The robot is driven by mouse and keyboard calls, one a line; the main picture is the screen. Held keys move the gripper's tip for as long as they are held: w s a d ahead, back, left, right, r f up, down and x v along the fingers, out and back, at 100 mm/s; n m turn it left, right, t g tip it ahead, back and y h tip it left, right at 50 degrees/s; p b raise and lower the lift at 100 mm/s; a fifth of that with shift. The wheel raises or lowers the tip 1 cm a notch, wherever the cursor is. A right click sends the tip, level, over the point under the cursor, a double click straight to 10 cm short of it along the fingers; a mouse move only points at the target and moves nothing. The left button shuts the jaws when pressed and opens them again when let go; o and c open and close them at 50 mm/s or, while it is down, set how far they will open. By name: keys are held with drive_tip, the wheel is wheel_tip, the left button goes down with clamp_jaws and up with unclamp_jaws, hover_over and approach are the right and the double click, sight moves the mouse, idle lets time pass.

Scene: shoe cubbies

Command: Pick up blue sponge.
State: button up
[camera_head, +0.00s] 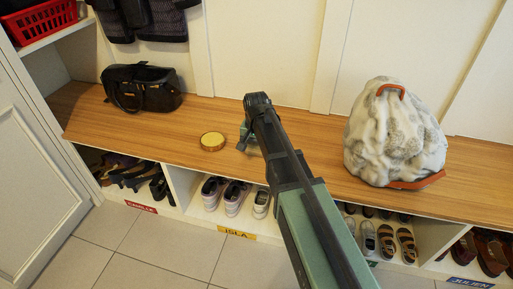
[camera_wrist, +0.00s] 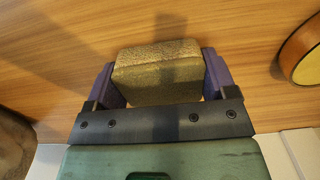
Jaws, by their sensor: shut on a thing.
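My gripper (camera_wrist: 162,82) is shut on a block-shaped sponge (camera_wrist: 157,72), with one finger against each side, in the wrist view. The sponge looks olive-tan there, not blue, with a lighter upper face. In the head view my gripper (camera_head: 248,138) is over the wooden bench, near its middle. Only a small greenish-teal patch shows behind it, and I cannot tell whether that is the sponge. My arm hides most of this spot. I cannot tell whether the sponge touches the bench.
A round yellow tin (camera_head: 212,141) lies on the bench (camera_head: 300,165) left of my gripper; it also shows in the wrist view (camera_wrist: 305,52). A black bag (camera_head: 142,88) is farther left. A bulky white-grey bag (camera_head: 395,135) stands right. Cubbies with shoes are below.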

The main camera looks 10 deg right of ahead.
sight(256, 145)
wheel_tip(256, 145, up, 20)
drive_tip(key=p, duration=2)
drive_tip(key=o, duration=0.4)
drive_tip(key=c, duration=0.3)
drive_tip(key=shift+r, duration=0.1)
